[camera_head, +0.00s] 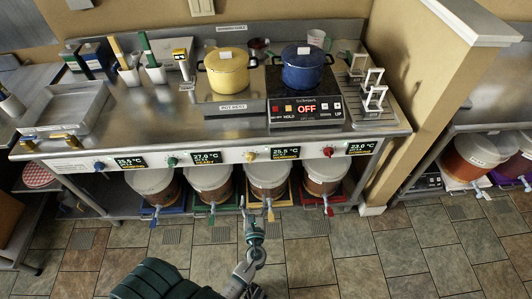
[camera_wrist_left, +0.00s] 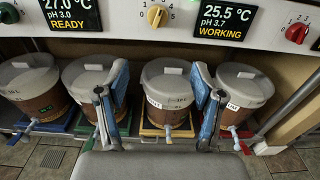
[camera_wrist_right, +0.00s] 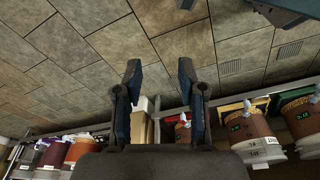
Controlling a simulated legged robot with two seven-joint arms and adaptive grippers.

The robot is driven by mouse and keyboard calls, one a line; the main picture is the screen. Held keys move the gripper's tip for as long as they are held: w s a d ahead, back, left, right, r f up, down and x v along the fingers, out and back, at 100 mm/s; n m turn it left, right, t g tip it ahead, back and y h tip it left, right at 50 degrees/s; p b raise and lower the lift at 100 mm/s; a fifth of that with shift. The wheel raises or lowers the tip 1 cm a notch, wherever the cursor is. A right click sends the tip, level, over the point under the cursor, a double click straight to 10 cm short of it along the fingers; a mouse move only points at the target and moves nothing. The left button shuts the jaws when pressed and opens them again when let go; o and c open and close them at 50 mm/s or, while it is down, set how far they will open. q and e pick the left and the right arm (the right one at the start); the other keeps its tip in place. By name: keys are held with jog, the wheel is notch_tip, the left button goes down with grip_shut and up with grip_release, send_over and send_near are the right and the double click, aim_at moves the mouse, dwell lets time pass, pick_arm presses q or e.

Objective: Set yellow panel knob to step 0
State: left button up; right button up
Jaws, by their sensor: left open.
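The yellow panel knob (camera_head: 250,155) sits on the white front panel of the steel counter, left of the 25.5 °C display. My right gripper (camera_wrist_right: 160,80) is open and empty over floor tiles.
Blue (camera_head: 99,166), green (camera_head: 172,161) and red (camera_head: 328,151) knobs share the panel. Several lidded fermentation buckets (camera_head: 268,173) with taps stand below it. A yellow pot (camera_head: 227,75) and a blue pot (camera_head: 303,72) are on top. The tiled floor in front is clear.

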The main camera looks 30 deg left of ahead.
pick_arm(q)
send_near(251, 161)
jog(key=x, duration=1)
jog(key=shift+a, duration=0.1)
jog(key=shift+a+f, duration=0.1)
jog(key=shift+a, duration=0.25)
jog(key=shift+d, duration=0.35)
jog(key=shift+c, duration=0.9)
jog(key=shift+d+r, duration=0.25)
jog(key=shift+d, duration=0.2)
jog(key=c, duration=1)
jog(key=shift+o, duration=0.2)
jog(key=shift+s+a, duration=0.1)
jog(key=shift+a, duration=0.25)
pick_arm(e)
jog(key=shift+w+a+r, duration=0.2)
jog(key=shift+r, duration=0.2)
jog(key=shift+w+a+r, duration=0.15)
jog(key=shift+r, duration=0.2)
